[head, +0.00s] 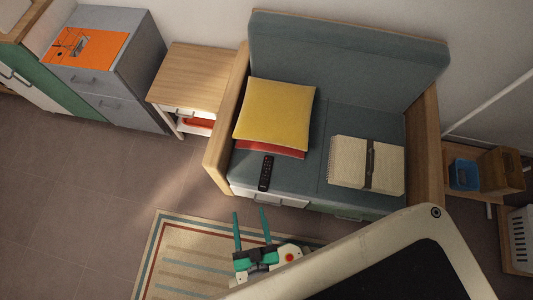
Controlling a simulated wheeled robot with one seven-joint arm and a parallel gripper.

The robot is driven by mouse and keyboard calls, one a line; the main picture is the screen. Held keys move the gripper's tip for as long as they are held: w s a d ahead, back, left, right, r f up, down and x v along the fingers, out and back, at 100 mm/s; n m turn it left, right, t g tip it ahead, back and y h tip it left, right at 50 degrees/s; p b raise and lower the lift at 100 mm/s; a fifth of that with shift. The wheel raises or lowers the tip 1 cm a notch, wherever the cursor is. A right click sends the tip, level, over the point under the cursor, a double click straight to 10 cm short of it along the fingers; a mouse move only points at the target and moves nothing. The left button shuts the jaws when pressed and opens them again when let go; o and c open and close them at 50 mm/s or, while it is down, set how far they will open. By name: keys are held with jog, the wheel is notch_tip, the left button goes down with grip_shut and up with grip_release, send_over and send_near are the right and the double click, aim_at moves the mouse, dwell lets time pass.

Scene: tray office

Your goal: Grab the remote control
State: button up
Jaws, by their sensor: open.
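The black remote control (266,172) lies on the grey-blue sofa seat (309,185), near its front edge on the left. It is just in front of a yellow cushion (273,113) and a red item under that cushion. My gripper (252,222) has two green fingers spread apart with nothing between them. It appears below the remote in the picture, in front of the sofa and over the striped rug, apart from the remote. My arm covers the lower right of the view.
An open notebook (367,165) lies on the right of the seat. Wooden armrests (226,125) bound the sofa. A small side table (190,77) and grey drawers (125,80) stand left. A blue bin (463,174) is at right. The floor at left is clear.

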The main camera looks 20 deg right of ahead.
notch_tip(320, 180, down, 10)
jog(key=w+m+h, duration=0.2)
jog(key=w, duration=0.1)
jog(key=m+g+h, duration=0.2)
jog(key=g+h, duration=0.1)
jog(key=h, duration=0.1)
send_near(266, 173)
jog(key=shift+x, duration=3.7)
jog(key=shift+s, duration=0.1)
jog(key=c, duration=1.2)
